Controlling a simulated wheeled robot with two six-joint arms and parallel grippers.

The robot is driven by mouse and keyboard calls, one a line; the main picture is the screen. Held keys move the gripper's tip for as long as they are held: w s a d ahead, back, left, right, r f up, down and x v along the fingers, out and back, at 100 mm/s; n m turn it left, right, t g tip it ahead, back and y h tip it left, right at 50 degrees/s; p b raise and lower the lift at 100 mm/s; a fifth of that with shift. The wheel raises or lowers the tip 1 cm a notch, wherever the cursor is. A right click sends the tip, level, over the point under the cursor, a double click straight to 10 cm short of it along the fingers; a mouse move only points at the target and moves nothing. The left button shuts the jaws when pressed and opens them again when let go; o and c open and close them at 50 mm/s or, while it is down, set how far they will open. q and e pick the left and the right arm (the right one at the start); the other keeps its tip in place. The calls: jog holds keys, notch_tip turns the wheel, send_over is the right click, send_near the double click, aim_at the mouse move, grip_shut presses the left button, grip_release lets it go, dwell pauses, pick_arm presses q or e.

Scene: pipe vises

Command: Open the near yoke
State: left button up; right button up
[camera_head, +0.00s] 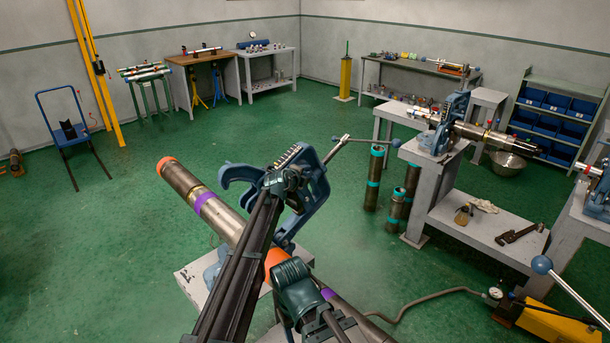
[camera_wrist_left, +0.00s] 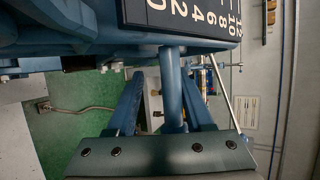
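The near vise's blue yoke (camera_head: 318,188) stands tilted above and to the right of the near pipe (camera_head: 222,213). A separate blue hook-shaped part (camera_head: 236,172) shows at its left. The yoke's screw handle (camera_head: 365,141) sticks out to the right. My left gripper (camera_head: 284,183) is at the yoke, beneath a numbered scale plate (camera_wrist_left: 190,14). In the left wrist view its fingers are apart, with a blue bar (camera_wrist_left: 172,92) between them; gaps show beside the bar, so no firm grip is visible. My arm hides part of the yoke and vise base.
A second vise (camera_head: 452,118) with a pipe stands on a grey bench at right. Several teal-banded pipes (camera_head: 373,180) stand on the floor beside it. A yellow pump (camera_head: 550,318) with a hose sits at lower right.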

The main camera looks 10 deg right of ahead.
pick_arm(q)
jog(key=p+v, duration=0.5)
jog(key=v, duration=0.8)
jog(key=shift+s, duration=0.1)
